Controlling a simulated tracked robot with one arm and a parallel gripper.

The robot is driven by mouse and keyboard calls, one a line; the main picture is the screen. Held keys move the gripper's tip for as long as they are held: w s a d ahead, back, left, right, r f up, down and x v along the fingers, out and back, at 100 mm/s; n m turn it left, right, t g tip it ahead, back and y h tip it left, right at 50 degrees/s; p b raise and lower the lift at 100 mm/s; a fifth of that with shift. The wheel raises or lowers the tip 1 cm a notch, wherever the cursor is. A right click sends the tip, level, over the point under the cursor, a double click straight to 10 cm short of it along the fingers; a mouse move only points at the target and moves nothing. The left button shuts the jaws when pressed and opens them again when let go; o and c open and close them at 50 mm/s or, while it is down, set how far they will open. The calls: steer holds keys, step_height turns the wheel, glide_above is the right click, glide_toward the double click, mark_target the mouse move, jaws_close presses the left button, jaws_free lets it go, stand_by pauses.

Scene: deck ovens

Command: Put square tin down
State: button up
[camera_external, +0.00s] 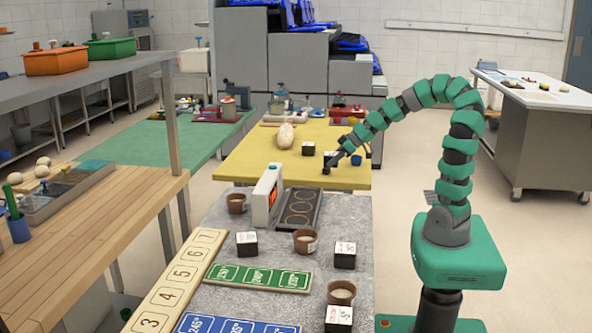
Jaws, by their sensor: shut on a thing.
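My gripper (329,167) is low over the front right part of the yellow table (255,165), its fingers pointing down. It is shut on a small black square tin with a pale top (330,155), which is partly hidden by the fingers. I cannot tell whether the tin touches the yellow surface. Another black square tin with a white top (308,148) stands just left of it on the yellow table. More such tins stand on the grey counter: one on the left (247,244), one on the right (344,255) and one at the front (339,318).
A pale loaf (286,136) lies left on the yellow table, and a blue cup (356,160) is right of my gripper. The grey counter holds brown pots (305,241), a dark ringed tray (299,208), a white display unit (267,195) and a green number strip (258,277).

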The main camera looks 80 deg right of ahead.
steer(key=shift+w, duration=0.1)
steer(key=w+d+b, duration=0.1)
steer(key=w+d, duration=0.1)
steer(key=w, duration=0.2)
steer(key=w+d+f, duration=0.1)
steer(key=w+d, duration=0.2)
steer(key=w, duration=0.2)
steer(key=w+d+b, duration=0.1)
steer(key=w+d, duration=0.1)
steer(key=w, duration=0.3)
steer(key=shift+d+f+b, duration=0.3)
steer(key=shift+f+b, duration=0.65)
steer(key=shift+f, duration=1.05)
steer(key=shift+f, duration=0.1)
steer(key=o, duration=1.1)
steer(key=p+v, duration=0.2)
steer(key=v, duration=1)
